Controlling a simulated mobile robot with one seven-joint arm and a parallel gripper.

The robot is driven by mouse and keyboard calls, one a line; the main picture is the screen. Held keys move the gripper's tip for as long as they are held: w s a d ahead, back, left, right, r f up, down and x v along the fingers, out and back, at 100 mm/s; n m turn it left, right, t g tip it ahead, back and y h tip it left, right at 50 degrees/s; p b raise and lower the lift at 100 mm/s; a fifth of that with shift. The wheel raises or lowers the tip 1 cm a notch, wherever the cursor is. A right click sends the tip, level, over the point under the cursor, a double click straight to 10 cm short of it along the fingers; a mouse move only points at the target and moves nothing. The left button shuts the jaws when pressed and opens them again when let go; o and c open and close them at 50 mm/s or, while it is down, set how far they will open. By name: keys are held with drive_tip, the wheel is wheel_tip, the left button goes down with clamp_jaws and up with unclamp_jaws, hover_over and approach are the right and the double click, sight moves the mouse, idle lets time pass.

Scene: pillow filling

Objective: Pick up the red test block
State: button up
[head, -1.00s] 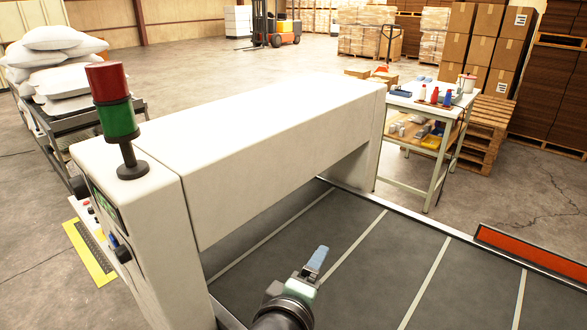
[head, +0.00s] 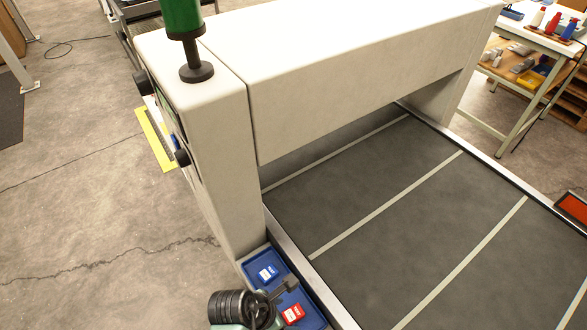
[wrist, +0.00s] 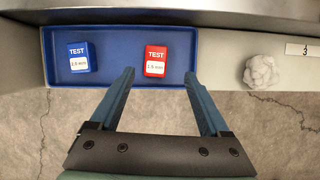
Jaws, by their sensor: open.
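The red test block (wrist: 156,61) lies in a blue tray (wrist: 110,82), with a white label reading about 1.5 mm. A blue test block (wrist: 82,57) lies to its left in the same tray. In the head view the red block (head: 292,314) and the blue block (head: 266,273) sit in the tray beside the conveyor's near corner. My gripper (wrist: 159,76) is open and empty. In the wrist view its fingers point toward the tray, one on each side of the red block, and I see no contact. In the head view my arm partly covers the tray.
A grey clump (wrist: 261,72) and a small numbered label (wrist: 302,50) lie right of the tray. The conveyor bed (head: 370,220) and white machine housing (head: 350,75) stand beside the tray. Open concrete floor (head: 90,220) is on the left.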

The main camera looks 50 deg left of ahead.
sight(293, 313)
drive_tip(key=shift+a+b+x, duration=0.15)
drive_tip(key=shift+x, duration=1.3)
drive_tip(key=shift+a+b+x, duration=0.15)
drive_tip(key=shift+a+x, duration=0.05)
drive_tip(key=shift+x, duration=1.25)
drive_tip(key=shift+c, duration=0.2)
clamp_jaws()
